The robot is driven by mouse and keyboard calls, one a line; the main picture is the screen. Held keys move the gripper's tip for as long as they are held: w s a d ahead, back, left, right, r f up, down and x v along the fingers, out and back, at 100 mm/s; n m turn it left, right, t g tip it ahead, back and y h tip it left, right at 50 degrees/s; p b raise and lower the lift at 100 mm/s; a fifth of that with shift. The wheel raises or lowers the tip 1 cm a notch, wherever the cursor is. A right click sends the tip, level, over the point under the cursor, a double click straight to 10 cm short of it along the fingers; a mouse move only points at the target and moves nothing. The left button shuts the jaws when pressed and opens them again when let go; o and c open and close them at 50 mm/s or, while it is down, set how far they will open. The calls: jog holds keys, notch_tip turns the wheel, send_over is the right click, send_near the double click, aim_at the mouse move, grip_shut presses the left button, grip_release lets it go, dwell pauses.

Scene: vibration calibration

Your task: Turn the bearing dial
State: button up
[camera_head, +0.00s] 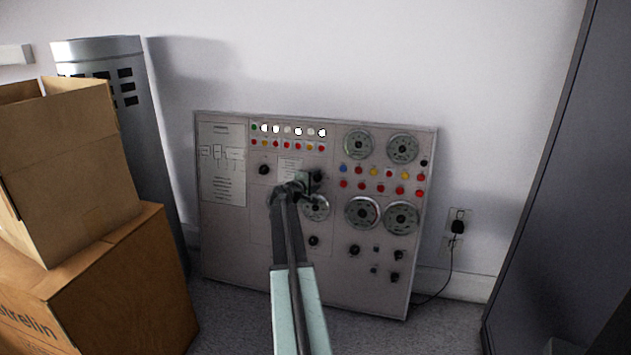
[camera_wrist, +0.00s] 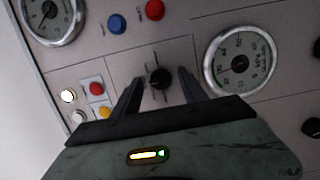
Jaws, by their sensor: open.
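The grey control panel (camera_head: 225,235) leans against the wall with several dials and knobs; I cannot read which one is labelled bearing. A black knob (camera_wrist: 160,78) with marks around it sits between my open gripper's (camera_wrist: 159,83) two dark fingers in the wrist view. Nothing is clamped, and I cannot tell how deep the fingers reach around it. In the head view my gripper (camera_head: 298,187) is in front of the panel's middle and partly hides a round gauge (camera_head: 318,208). That gauge (camera_wrist: 240,62) shows right of the fingers in the wrist view.
A blue button (camera_wrist: 116,23) and a red button (camera_wrist: 155,10) are near the knob. Cardboard boxes (camera_head: 100,285) and a grey cylinder (camera_head: 155,130) stand left. A dark cabinet (camera_head: 545,170) stands right. A plugged cable (camera_head: 450,265) runs beside the panel.

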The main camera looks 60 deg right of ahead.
jog(key=p+v, duration=0.1)
jog(key=v, duration=0.6)
jog(key=shift+a, duration=0.25)
